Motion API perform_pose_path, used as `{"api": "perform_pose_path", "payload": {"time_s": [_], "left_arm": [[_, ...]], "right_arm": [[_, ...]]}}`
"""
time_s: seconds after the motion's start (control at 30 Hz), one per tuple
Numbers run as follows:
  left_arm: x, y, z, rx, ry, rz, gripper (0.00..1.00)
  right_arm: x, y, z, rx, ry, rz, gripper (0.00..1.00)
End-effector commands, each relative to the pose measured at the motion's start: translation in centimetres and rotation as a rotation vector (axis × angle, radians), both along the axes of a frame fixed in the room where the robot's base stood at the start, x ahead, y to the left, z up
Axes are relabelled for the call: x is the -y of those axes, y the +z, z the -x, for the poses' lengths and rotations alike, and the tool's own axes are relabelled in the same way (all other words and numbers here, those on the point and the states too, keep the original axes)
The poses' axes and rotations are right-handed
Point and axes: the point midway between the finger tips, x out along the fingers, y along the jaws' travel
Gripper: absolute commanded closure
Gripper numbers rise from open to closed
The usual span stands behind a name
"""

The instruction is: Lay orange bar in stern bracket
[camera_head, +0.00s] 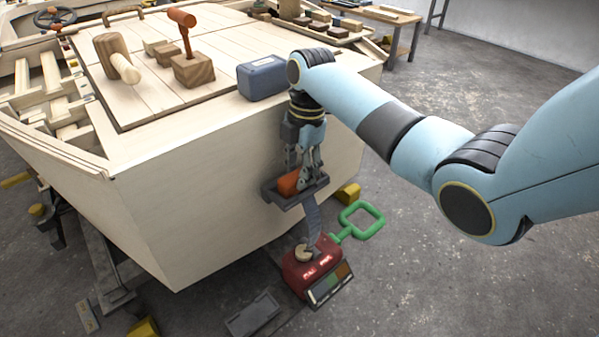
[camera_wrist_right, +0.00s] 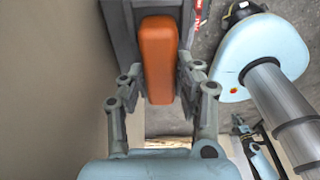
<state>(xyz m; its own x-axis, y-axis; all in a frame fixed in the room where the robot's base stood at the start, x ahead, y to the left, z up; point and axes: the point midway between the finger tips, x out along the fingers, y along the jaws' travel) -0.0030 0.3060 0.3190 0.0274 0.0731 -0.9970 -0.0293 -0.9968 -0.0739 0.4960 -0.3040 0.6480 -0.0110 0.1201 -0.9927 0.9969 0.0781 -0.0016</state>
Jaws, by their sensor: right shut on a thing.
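The orange bar (camera_head: 289,183) is between the fingers of my right gripper (camera_head: 301,176), which points down beside the hull's stern wall. The bar also shows in the right wrist view (camera_wrist_right: 158,55), with a finger on each side. The dark grey stern bracket (camera_head: 312,191) sticks out from the stern wall, and the bar is at it. Its grey sides show behind the bar in the right wrist view (camera_wrist_right: 122,30). I cannot tell whether the bar rests on the bracket floor. My left gripper is not in view.
A red box (camera_head: 306,272) with a small display stands below the bracket, with a green handle (camera_head: 362,220) beside it. A blue-grey case (camera_head: 262,78), a wooden mallet (camera_head: 117,58) and a wooden block with an orange-handled tool (camera_head: 193,69) are on the deck. Open floor lies to the right.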

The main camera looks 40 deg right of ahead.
Motion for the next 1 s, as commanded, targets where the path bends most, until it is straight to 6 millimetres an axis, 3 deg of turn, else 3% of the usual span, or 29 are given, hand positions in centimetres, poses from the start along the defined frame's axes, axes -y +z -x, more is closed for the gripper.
{"api": "perform_pose_path", "payload": {"time_s": [0.27,0.3,0.37,0.67,0.77,1.0], "left_arm": [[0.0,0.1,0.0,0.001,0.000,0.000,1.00],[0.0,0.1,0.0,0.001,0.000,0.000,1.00],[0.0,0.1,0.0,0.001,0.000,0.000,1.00],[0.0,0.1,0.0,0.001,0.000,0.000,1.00],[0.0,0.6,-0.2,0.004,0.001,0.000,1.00],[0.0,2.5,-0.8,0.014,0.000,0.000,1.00]], "right_arm": [[0.0,-0.1,0.0,0.001,0.000,0.000,1.00],[0.0,-0.1,0.0,0.001,0.000,0.000,0.63],[0.0,-0.1,0.0,0.001,0.000,0.000,0.57],[0.0,0.2,0.0,0.002,0.001,0.000,0.57],[0.2,1.5,-0.1,0.003,0.001,0.001,0.57],[0.8,6.9,-0.2,0.006,0.000,0.002,0.57]]}}
